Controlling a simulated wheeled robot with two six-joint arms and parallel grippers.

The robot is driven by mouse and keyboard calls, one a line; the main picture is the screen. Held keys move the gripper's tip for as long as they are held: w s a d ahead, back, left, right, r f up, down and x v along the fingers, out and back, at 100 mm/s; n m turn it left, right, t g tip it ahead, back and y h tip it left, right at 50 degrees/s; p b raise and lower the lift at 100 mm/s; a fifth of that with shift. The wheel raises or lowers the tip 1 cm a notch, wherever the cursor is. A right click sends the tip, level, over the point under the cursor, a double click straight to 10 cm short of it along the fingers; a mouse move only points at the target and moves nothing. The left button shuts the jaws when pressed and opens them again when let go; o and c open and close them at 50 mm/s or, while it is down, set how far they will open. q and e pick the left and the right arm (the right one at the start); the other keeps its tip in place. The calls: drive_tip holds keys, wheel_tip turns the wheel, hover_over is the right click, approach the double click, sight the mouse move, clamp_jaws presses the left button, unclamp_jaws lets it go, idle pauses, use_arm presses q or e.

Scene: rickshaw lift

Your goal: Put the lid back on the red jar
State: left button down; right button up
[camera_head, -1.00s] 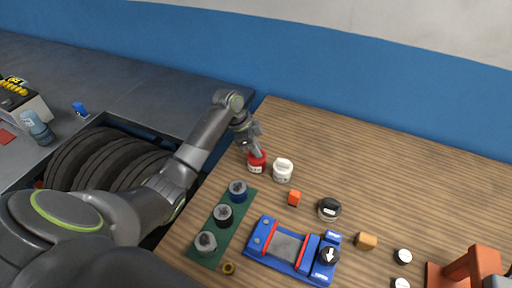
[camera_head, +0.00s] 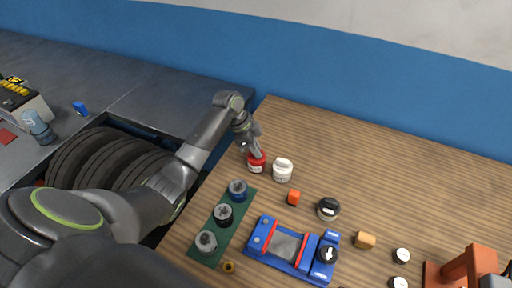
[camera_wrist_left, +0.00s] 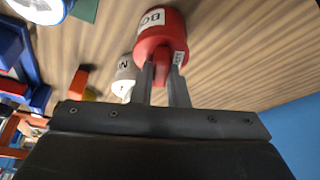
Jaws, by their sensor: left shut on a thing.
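The red jar (camera_head: 256,167) stands upright on the wooden bench near its back left corner, with a white label on its side. It also shows in the left wrist view (camera_wrist_left: 163,22), at the top centre. My left gripper (camera_head: 257,152) is directly above the jar. In the left wrist view its two fingers (camera_wrist_left: 162,75) are shut on the upright red grip of the lid (camera_wrist_left: 160,64). The lid is at the jar's mouth; I cannot tell whether it is fully seated. My right gripper is out of view.
A white jar (camera_head: 283,171) stands close to the right of the red jar. The bench behind the jars is clear.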

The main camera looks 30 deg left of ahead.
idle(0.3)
use_arm(q)
drive_tip(key=c, duration=0.9)
unclamp_jaws()
drive_tip(key=shift+o, duration=0.2)
drive_tip(key=shift+r+p, duration=3.55)
drive_tip(key=shift+p, duration=0.1)
clamp_jaws()
